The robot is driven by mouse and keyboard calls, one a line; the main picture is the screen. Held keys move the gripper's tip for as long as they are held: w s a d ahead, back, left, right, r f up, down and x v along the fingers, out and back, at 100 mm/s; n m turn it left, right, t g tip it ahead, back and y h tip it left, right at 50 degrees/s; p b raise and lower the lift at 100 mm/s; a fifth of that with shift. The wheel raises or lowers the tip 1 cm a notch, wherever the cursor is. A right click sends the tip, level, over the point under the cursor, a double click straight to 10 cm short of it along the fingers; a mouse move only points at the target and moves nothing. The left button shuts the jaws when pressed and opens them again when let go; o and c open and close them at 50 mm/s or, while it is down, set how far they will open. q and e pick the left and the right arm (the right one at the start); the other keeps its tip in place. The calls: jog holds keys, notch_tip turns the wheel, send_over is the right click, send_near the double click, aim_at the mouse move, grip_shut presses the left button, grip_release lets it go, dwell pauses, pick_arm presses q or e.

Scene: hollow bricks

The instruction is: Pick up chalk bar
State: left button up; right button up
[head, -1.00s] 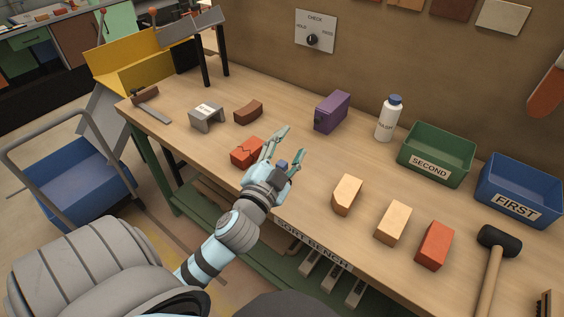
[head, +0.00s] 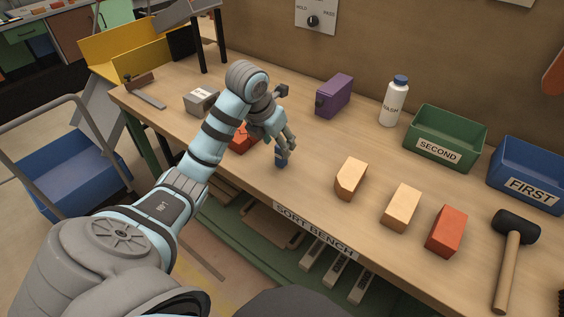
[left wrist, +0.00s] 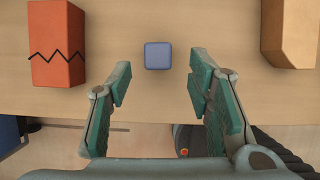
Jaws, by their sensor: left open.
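The chalk bar, a small blue block (head: 281,161), stands near the front edge of the bench. In the left wrist view its square top (left wrist: 158,56) lies just beyond the fingertips, roughly centred between the two fingers. My left gripper (head: 286,147) points down over the bench beside the chalk bar and partly covers it in the head view. In the left wrist view the gripper (left wrist: 158,86) is open with nothing between its fingers. My right gripper is not in view.
A cracked red brick (head: 240,142) sits left of the chalk bar, partly hidden by my arm. A tan brick (head: 350,178) with a cut corner stands to the right.

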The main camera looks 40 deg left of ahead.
aim_at(278, 148)
pick_arm(q)
jog(key=x, duration=0.5)
jog(key=shift+f, duration=0.2)
jog(key=shift+w+f, duration=0.25)
jog(key=shift+f, duration=0.05)
grip_shut()
